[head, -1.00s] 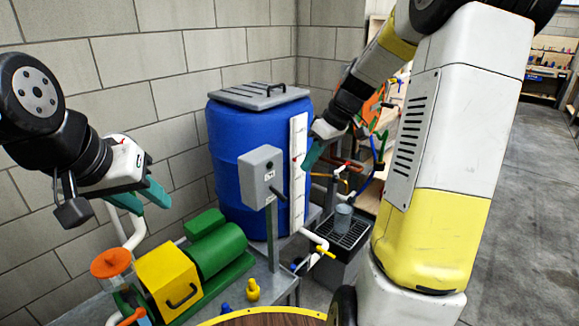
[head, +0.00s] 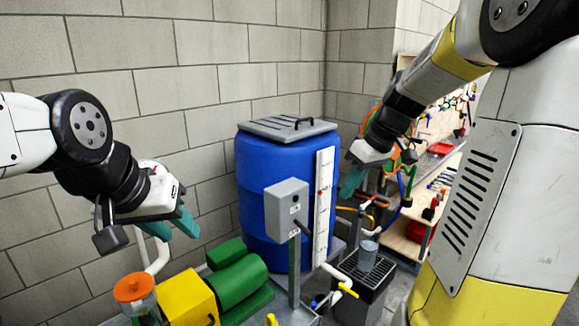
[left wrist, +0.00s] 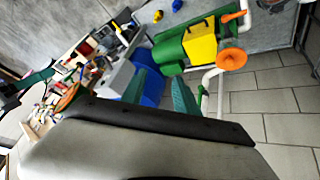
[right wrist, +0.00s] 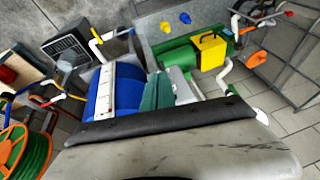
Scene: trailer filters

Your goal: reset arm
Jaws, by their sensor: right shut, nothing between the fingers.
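My left gripper (head: 172,224) hangs in the air at the left of the head view, above the green and yellow pump. Its two teal fingers stand apart with nothing between them, and the gap also shows in the left wrist view (left wrist: 160,95). Neither gripper visibly touches anything.
A blue barrel (head: 265,180) with a grey lid stands by the block wall. In front are a grey switch box (head: 287,208) on a post, a green pump (head: 238,282) with a yellow cover, and an orange-capped jar (head: 134,288). A cup (head: 368,255) sits on a black grate.

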